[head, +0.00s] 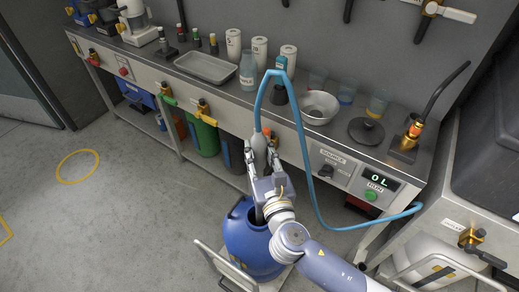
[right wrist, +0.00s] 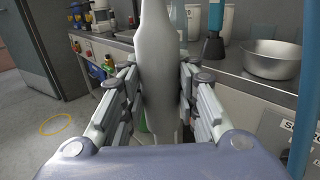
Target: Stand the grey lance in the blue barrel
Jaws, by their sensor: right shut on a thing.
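The grey lance (head: 259,142) is upright in my right gripper (head: 262,158), with a blue hose (head: 303,135) running from its top. In the right wrist view the lance (right wrist: 160,60) stands between the two fingers, which press on its sides. My left gripper is not in view.
A steel bench (head: 318,141) runs behind, holding a metal bowl (head: 319,107), a tray (head: 205,67), bottles and cups. The hose loops over to the right near the green button (head: 370,196). The barrel sits on a white-handled trolley (head: 212,262). Floor at left is clear.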

